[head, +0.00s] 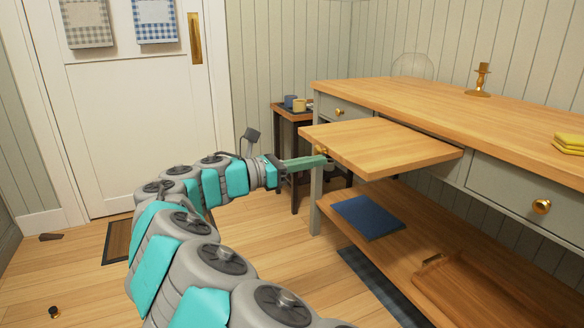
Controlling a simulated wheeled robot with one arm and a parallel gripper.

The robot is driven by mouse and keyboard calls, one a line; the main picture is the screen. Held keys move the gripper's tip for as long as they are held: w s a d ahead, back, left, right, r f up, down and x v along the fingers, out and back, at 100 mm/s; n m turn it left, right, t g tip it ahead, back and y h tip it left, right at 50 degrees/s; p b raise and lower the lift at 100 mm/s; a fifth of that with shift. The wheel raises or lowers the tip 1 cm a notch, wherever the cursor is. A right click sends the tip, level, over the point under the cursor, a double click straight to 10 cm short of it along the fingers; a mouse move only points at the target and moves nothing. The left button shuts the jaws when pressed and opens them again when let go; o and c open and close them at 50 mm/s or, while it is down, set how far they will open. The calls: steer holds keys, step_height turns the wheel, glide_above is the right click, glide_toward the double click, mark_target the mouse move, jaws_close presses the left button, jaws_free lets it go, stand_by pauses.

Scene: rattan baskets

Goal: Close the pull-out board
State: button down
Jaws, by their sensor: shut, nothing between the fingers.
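The pull-out board (375,149) is a light wooden slab that sticks out from under the top of the grey sideboard (449,170), between its two drawers. A small brass knob (320,150) sits at the board's left front edge. My gripper (325,160) is shut and empty, pointing right. Its tips are at the knob end of the board, just below its front edge. I cannot tell whether they touch the board or the knob.
A drawer with a brass knob (541,206) is to the right. A blue book-like item (367,217) and a wooden tray (470,285) lie on the lower shelf. A small table with mugs (299,105) stands behind my gripper. Floor at left is mostly clear.

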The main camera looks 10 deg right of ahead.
steer(key=shift+x, duration=1.4)
